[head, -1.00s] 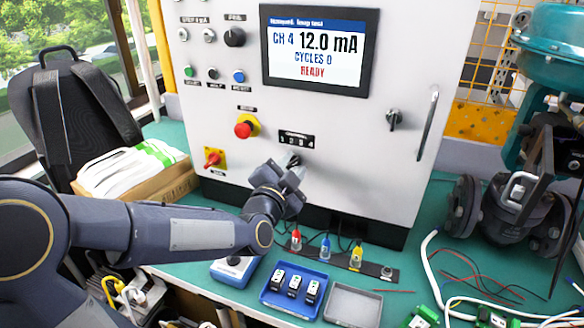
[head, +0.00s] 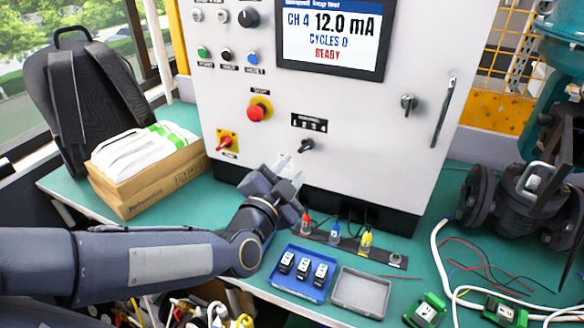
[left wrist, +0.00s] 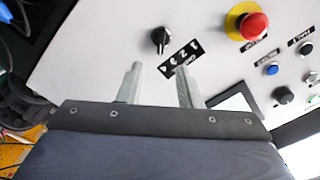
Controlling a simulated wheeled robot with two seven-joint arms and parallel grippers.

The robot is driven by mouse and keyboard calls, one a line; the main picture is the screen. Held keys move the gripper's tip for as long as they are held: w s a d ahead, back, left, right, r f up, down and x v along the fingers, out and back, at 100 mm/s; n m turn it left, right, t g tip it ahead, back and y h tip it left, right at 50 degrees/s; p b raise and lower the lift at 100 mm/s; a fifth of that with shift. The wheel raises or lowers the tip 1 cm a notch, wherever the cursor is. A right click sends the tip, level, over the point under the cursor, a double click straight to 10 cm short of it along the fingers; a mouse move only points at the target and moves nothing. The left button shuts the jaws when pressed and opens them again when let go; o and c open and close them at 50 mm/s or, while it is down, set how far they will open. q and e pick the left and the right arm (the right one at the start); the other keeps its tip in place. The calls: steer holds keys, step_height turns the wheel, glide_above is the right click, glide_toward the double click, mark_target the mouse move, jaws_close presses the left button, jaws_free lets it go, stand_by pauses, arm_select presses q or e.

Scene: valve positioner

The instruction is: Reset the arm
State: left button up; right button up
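My left gripper (head: 289,171) is open and empty, in front of the cabinet's lower front. It is just below and left of a black channel knob (head: 306,146), apart from it. The wrist view shows the two fingers (left wrist: 158,70) spread, with the knob (left wrist: 160,38) and its numbered label (left wrist: 182,58) beyond the tips. My left arm (head: 150,262) reaches in from the left. The screen (head: 332,30) reads CH 4, 12.0 mA, CYCLES 0, READY. My right gripper is not in view.
The red emergency button (head: 257,110) and a red switch (head: 226,142) are on the cabinet (head: 350,110). Below are a blue tray (head: 301,293) with modules, a grey tray (head: 362,292) and coloured plugs (head: 335,234). A box (head: 150,182) stands left; a dark valve (head: 530,195) stands right.

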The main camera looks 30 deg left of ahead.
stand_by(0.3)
arm_select(q)
steer(key=s+d+f+n+g+h+p, duration=0.1)
steer(key=s+n+g+p, duration=0.3)
steer(key=s, duration=0.6)
steer(key=s+d+f+n+g+h+p, duration=0.2)
steer(key=s+n+g+h+p, duration=0.1)
steer(key=s+n+g, duration=0.3)
steer(key=s+g+p, duration=0.1)
steer(key=s+g, duration=0.1)
steer(key=s, duration=0.2)
steer(key=shift+s+d+f+h, duration=0.15)
steer(key=shift+d+h, duration=0.15)
steer(key=shift+h, duration=0.1)
